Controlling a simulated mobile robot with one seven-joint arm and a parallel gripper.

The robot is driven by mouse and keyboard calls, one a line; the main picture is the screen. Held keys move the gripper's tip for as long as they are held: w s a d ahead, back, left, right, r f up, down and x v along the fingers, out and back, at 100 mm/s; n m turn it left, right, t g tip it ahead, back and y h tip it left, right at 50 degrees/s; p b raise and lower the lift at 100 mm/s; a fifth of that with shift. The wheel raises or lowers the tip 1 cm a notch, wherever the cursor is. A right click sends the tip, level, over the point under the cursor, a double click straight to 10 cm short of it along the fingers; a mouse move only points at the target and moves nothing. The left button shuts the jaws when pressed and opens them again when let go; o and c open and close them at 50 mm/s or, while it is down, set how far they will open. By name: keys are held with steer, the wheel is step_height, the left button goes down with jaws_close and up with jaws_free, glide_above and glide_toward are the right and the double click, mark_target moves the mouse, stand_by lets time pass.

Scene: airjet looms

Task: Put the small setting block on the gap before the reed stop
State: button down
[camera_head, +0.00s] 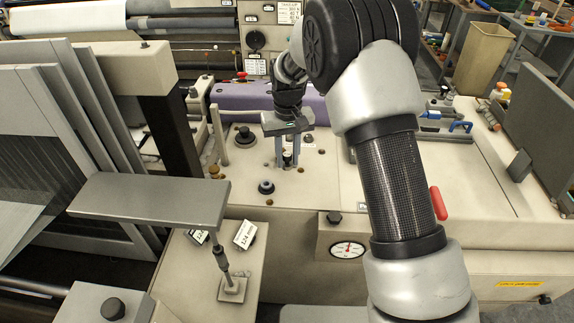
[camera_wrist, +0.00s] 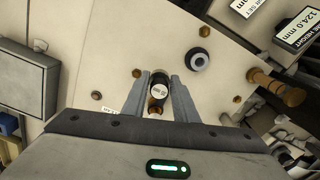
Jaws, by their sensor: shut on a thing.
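My gripper (camera_head: 287,163) points down over the cream machine deck, right of the dark knobs. In the wrist view my gripper (camera_wrist: 159,78) has its two grey fingers on either side of a small dark round piece (camera_wrist: 158,92) with a white label on its end. It is shut on this piece, which also shows as a dark shape between the fingers in the head view (camera_head: 287,156). I cannot tell for sure that it is the small setting block, or whether it touches the deck. I cannot make out the reed stop or its gap.
A dark round knob (camera_head: 266,187) and another knob (camera_head: 245,136) stand on the deck (camera_head: 330,190). A grey plate on a post (camera_head: 150,200) stands at front left. A purple bar (camera_head: 240,96) runs behind.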

mark_target(288, 160)
steer(key=shift+f, duration=1.9)
steer(key=c, duration=1.4)
jaws_free()
